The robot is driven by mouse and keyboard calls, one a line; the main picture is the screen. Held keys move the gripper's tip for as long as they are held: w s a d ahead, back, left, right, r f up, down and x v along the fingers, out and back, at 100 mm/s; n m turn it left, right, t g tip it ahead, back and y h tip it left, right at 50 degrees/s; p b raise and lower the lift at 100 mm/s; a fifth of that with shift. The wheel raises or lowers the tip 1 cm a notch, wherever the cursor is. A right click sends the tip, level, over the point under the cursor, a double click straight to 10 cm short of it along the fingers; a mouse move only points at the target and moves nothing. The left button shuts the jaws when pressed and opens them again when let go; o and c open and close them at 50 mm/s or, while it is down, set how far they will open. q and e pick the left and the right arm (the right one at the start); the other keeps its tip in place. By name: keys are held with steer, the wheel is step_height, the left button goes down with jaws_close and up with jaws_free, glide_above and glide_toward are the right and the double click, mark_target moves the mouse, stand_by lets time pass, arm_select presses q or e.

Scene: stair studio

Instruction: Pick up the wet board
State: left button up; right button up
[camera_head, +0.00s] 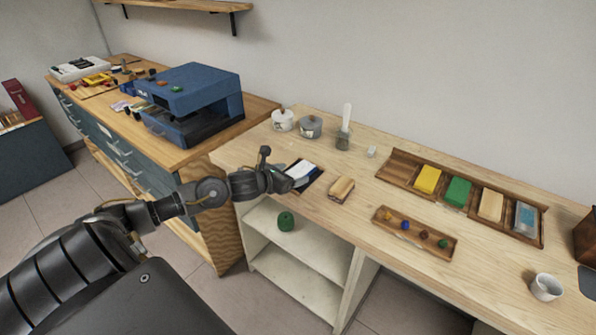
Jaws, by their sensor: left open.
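A small white piece with a blue edge (301,171) lies on a dark, flat, pad-like thing (316,174) near the left end of the light wooden bench. It may be the wet board, but I cannot tell wetness from this view. My left gripper (279,170) is open at the bench's left front edge, just left of the white piece. Its fingers look empty, and part of the pad is hidden behind them. I cannot tell whether a finger touches the piece. My right gripper is out of view.
A wooden block-like thing (341,189) lies right of the pad. A long tray (402,162) holds yellow, green, beige and grey-blue pieces. A smaller tray (418,238) holds several small balls. Lidded pots (283,120) stand behind. A white cup (546,287) stands far right.

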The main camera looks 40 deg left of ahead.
mark_target(299, 173)
arm_select(q)
steer(key=shift+x, duration=1.45)
steer(key=shift+c, duration=0.5)
steer(key=c, duration=0.9)
steer(key=shift+c, duration=0.4)
steer(key=shift+a+r, duration=0.1)
steer(key=shift+r, duration=0.05)
